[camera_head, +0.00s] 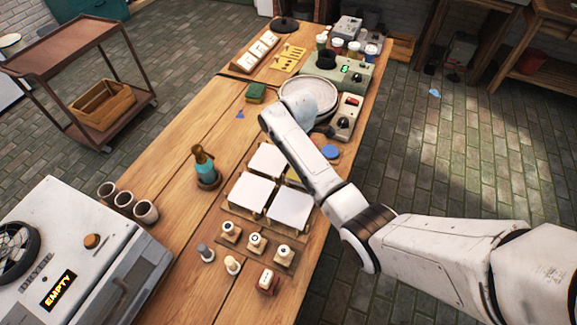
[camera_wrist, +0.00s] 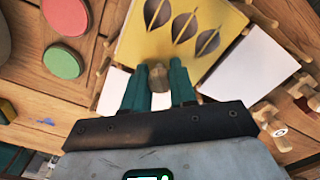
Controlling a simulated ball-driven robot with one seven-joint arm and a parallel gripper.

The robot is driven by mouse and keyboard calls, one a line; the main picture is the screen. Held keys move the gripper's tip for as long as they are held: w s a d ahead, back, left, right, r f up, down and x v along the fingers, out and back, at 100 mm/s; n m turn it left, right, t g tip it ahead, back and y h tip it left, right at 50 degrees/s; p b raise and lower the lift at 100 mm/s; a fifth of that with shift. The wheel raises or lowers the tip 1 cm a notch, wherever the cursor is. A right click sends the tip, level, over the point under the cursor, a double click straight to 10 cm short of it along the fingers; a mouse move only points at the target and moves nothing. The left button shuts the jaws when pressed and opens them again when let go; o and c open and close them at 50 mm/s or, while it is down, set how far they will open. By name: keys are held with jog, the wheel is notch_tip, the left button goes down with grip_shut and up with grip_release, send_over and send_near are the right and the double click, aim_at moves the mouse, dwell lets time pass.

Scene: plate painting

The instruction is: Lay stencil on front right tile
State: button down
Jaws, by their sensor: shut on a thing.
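The yellow stencil (camera_wrist: 150,48) with dark leaf-shaped cutouts fills the upper middle of the wrist view. My gripper (camera_wrist: 160,80) has its teal fingers shut on the stencil's small brown grip. In the head view a strip of the yellow stencil (camera_head: 294,178) shows beside my arm, which hides the rest of it and my fingers. White tiles show in the head view at the back left (camera_head: 267,160), left (camera_head: 252,191) and lower right (camera_head: 290,208). In the wrist view a white tile (camera_wrist: 250,67) lies right of the stencil. Whether the stencil touches a tile, I cannot tell.
Stamps (camera_head: 255,243) stand just in front of the tiles. A teal bottle (camera_head: 205,168) stands left of them. A round plate (camera_head: 300,92) and control boxes are behind. Red (camera_wrist: 66,14) and green (camera_wrist: 62,62) round pads show at the left of the wrist view.

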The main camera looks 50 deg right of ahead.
jog(key=shift+f, duration=0.55)
jog(key=shift+f, duration=0.2)
jog(key=c, duration=0.9)
grip_release()
jog(key=shift+r, duration=0.1)
notch_tip(320, 180, up, 11)
jog(key=shift+r, duration=0.1)
jog(key=shift+r+p, duration=0.55)
jog(key=shift+p, duration=0.15)
